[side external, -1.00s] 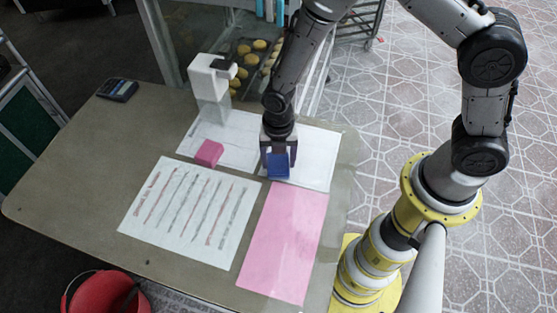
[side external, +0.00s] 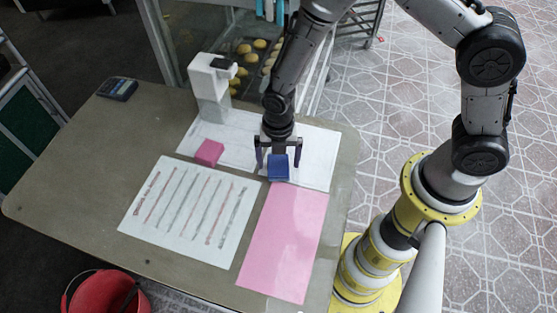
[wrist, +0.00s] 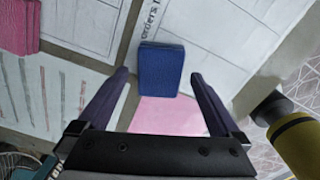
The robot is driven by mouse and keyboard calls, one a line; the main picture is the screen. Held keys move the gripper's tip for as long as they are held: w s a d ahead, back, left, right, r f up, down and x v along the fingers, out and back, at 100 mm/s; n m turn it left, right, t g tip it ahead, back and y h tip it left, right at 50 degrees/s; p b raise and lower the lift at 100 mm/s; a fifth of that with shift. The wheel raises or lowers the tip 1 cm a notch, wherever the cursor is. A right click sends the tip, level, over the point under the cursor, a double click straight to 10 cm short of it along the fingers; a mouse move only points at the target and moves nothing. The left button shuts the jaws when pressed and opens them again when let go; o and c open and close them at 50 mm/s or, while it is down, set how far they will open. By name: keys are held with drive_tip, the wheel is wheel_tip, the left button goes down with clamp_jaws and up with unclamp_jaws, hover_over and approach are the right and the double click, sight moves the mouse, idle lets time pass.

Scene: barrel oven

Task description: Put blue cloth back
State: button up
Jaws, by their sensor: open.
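The blue cloth (side external: 278,167) is a small folded block on the right part of the white printed sheets, close to the top edge of the pink sheet. It also shows in the wrist view (wrist: 161,69), just beyond the fingertips. My gripper (side external: 278,160) is open above the cloth, with one finger on each side of it and a gap to each. In the wrist view the open fingers (wrist: 158,76) hold nothing. The pink folded cloth (side external: 209,153) lies to the left on the white sheet (side external: 235,136).
The pink sheet (side external: 281,243) and a lined sheet (side external: 189,211) lie at the front of the table. A white stand-like device (side external: 209,88) is behind the pink cloth. A dark calculator-like device (side external: 117,89) lies far left. A red bucket (side external: 95,298) is below. The table's left side is clear.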

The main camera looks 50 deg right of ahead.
wheel_tip(320, 180, up, 12)
wheel_tip(320, 180, up, 13)
drive_tip(key=m+t, duration=0.3)
drive_tip(key=m, duration=0.8)
hover_over(279, 164)
drive_tip(key=s+d, duration=0.5)
drive_tip(key=d, duration=0.2)
drive_tip(key=s+d+r+m+t, duration=0.1)
drive_tip(key=s+d+r+m, duration=0.2)
drive_tip(key=s+m, duration=0.3)
drive_tip(key=s+d+r+m+t, duration=0.1)
drive_tip(key=s+d+r+m, duration=0.2)
drive_tip(key=s+m, duration=0.3)
drive_tip(key=shift+s+d+r+m+t, duration=0.25)
drive_tip(key=shift+d+m, duration=0.25)
drive_tip(key=shift+m, duration=1.5)
drive_tip(key=shift+f, duration=0.1)
